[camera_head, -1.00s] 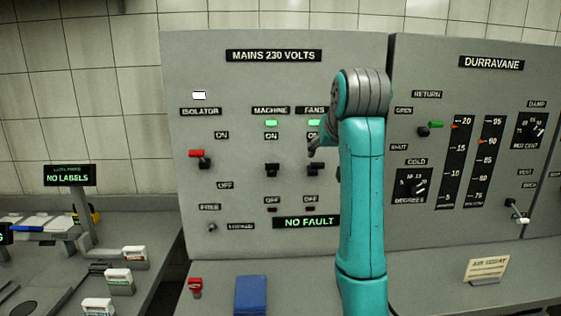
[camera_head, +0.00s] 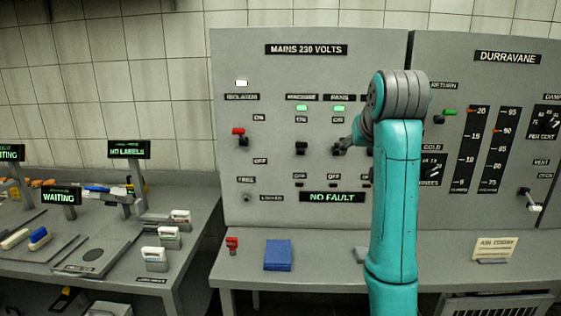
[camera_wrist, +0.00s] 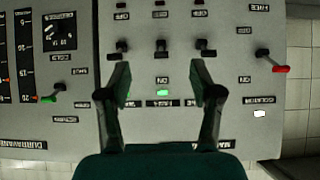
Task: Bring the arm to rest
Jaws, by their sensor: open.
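My arm (camera_head: 395,200) is raised in front of the grey mains panel (camera_head: 232,90), bent at its top joint towards the panel. In the head view my gripper is mostly hidden behind the arm, near the FANS switch. In the wrist view, which is upside down, my gripper (camera_wrist: 160,66) is open, its two fingers apart and nothing between them but the panel behind. The fans lever (camera_wrist: 162,47) shows between the fingers, with another lever near each fingertip. Whether the fingertips touch the panel cannot be told.
The red isolator lever (camera_head: 240,134) is left of the machine lever (camera_head: 301,148). The display reads NO FAULT (camera_head: 333,197). A blue block (camera_head: 278,255) lies on the bench below. The DURRAVANE panel (camera_head: 480,72) is at right. A bench with signs (camera_head: 129,149) and small containers is at left.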

